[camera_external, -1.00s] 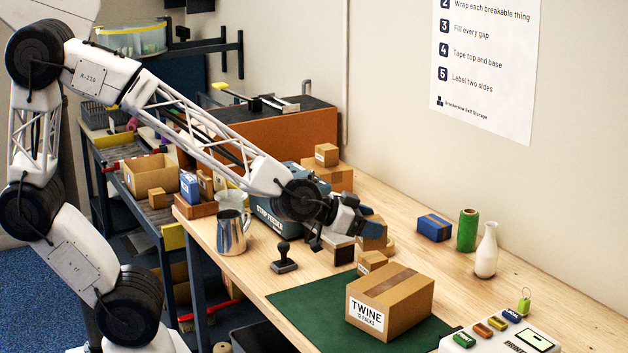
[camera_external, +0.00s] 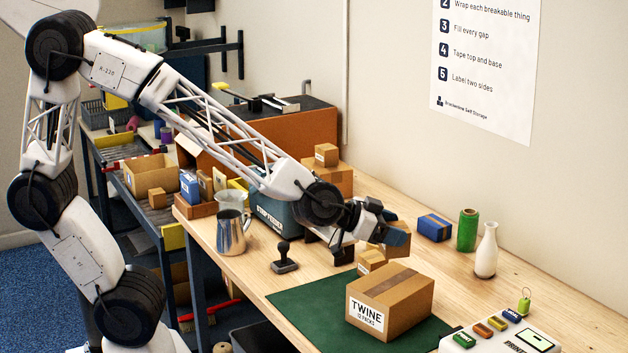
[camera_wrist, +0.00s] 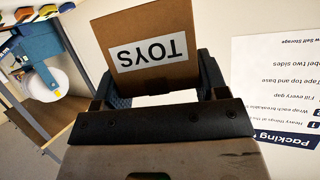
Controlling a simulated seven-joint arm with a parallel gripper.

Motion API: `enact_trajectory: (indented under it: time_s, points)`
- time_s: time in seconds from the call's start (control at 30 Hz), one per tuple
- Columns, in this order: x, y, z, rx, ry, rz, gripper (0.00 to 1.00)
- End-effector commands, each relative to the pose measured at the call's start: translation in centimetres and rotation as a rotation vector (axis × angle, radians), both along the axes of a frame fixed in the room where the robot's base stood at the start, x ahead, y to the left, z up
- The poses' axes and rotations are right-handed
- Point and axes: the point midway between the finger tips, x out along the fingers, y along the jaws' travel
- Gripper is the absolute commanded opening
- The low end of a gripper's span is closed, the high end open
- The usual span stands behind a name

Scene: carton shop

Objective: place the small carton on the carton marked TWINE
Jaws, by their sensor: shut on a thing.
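The carton marked TWINE (camera_external: 392,302) sits upright and closed on a green mat, with a strip of tape along its top. My gripper (camera_external: 385,238) is above the bench, behind and above the TWINE carton, apart from it. It is shut on a small brown carton (camera_external: 398,228), partly hidden by the jaws. In the wrist view this small carton (camera_wrist: 150,75) sits between the two fingers (camera_wrist: 158,98) and shows a white TOYS label, upside down in the picture.
Another small carton (camera_external: 370,262) stands just behind the TWINE carton. A blue box (camera_external: 434,228), green spool (camera_external: 467,230) and white bottle (camera_external: 486,252) stand to the right. A stamp (camera_external: 284,260) and metal jug (camera_external: 232,235) are left. The green mat (camera_external: 305,300) has bare room.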

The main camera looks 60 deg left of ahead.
Motion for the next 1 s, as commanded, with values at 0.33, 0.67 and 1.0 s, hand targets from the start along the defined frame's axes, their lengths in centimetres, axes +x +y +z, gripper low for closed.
enact_trajectory:
  time_s: [0.33,0.67,1.0]
  points:
    - [0.0,0.0,-3.5,0.002,0.002,0.0,0.43]
    - [0.0,0.0,-3.7,0.0,0.001,0.0,0.43]
    - [0.0,0.0,-6.4,0.002,0.002,0.0,0.43]
